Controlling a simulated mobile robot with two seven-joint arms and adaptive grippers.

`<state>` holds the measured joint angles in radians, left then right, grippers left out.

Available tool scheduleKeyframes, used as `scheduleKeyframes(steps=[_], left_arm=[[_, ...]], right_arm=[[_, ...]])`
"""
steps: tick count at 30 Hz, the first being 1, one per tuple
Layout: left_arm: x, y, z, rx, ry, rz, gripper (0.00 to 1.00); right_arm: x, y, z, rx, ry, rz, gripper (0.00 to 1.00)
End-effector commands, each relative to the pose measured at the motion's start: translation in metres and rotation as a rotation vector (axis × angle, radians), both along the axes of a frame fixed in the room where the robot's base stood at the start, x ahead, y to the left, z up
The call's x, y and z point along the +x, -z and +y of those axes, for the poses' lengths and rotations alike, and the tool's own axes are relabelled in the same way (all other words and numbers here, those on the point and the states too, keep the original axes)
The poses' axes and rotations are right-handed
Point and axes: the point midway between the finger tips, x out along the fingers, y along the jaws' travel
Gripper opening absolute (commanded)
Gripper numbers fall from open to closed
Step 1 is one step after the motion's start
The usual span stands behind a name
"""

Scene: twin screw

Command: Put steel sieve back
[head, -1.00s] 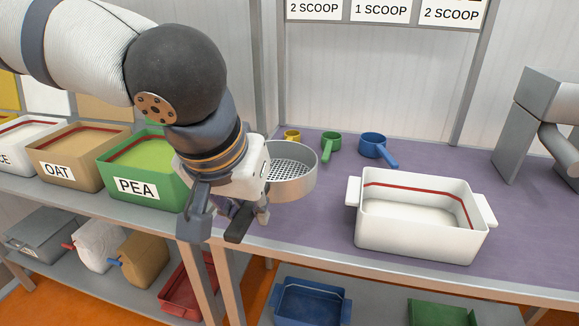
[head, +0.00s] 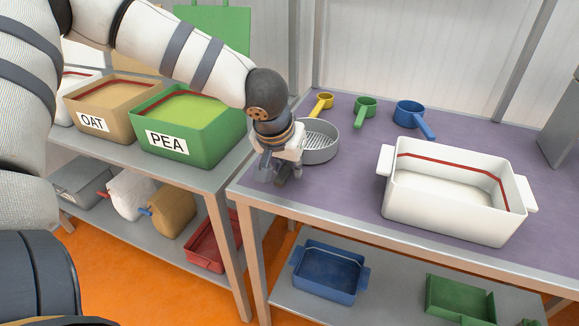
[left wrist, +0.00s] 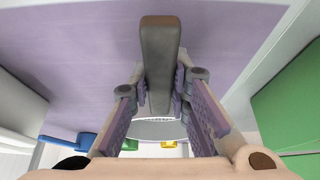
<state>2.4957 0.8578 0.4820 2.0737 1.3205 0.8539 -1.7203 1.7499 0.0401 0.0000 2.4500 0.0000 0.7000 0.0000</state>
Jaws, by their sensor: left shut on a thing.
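The steel sieve (head: 322,142) is a round grey pan with a perforated bottom. In the head view it is upright, at the left part of the purple table top, in front of the yellow scoop; whether it touches the table I cannot tell. My left gripper (head: 280,172) is at its near left side and is shut on its handle (left wrist: 160,65), which shows between the fingers in the left wrist view. The sieve's rim shows beyond the fingers there (left wrist: 156,129). The gripper hides part of the sieve's side. My right gripper is not in view.
A white tub (head: 455,215) stands right on the purple table (head: 345,190). Yellow (head: 321,102), green (head: 365,106) and blue (head: 412,117) scoops lie behind the sieve. The green PEA bin (head: 200,150) and OAT bin (head: 100,122) stand on the left shelf. A blue bin (head: 328,278) sits below.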

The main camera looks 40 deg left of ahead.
Motion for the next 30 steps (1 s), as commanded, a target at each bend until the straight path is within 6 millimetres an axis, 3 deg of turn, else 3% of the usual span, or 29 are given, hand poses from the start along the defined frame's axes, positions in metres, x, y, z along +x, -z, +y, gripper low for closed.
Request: scheduleKeyframes(steps=[11, 12, 15, 25, 30], left_arm=[[0.0, 0.005, -0.001, -0.001, 0.001, -0.004, 0.0], [0.0, 0.006, 0.0, -0.001, 0.0, -0.003, 0.19], [0.0, 0.006, 0.0, -0.002, -0.001, -0.004, 0.37], [0.0, 0.003, -0.001, -0.003, -0.001, -0.005, 0.37], [-0.01, -0.024, -0.004, -0.002, 0.001, -0.01, 0.37]], right_arm=[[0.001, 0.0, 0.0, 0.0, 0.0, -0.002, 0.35], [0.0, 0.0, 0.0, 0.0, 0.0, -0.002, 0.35], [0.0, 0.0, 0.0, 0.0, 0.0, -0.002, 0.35], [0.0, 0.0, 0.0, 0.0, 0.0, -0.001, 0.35], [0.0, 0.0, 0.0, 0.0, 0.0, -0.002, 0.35]])
